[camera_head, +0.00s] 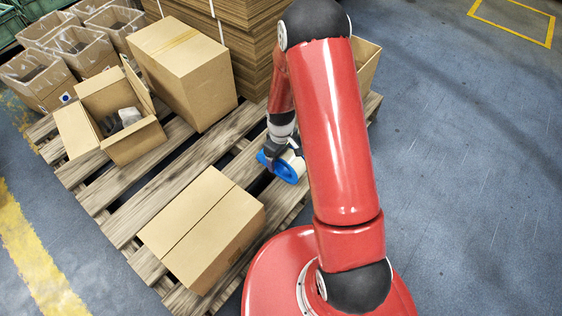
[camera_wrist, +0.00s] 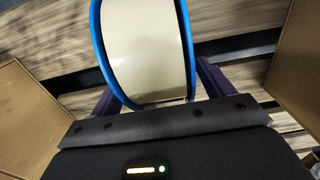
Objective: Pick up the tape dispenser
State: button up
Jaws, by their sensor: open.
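The tape dispenser (camera_head: 287,168) has a blue frame and a wide cream tape roll. In the head view it is over the pallet, below my gripper (camera_head: 281,153) and partly covered by my arm. In the wrist view the tape dispenser (camera_wrist: 145,45) fills the upper middle, with blue rims on both sides of the roll. My gripper (camera_wrist: 158,90) is open, with one dark finger on each side of the dispenser's near end. The fingertips are largely hidden, and I cannot tell whether they touch it.
A wooden pallet (camera_head: 196,163) carries a closed box (camera_head: 201,223) in front, a tall closed box (camera_head: 183,68) behind and an open box (camera_head: 134,147) at the left. Stacked cardboard (camera_head: 243,40) stands at the back. Blue floor at the right is clear.

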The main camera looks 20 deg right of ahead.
jog(key=shift+f, duration=0.7)
jog(key=c, duration=1.1)
jog(key=shift+o, duration=0.2)
jog(key=shift+r, duration=0.15)
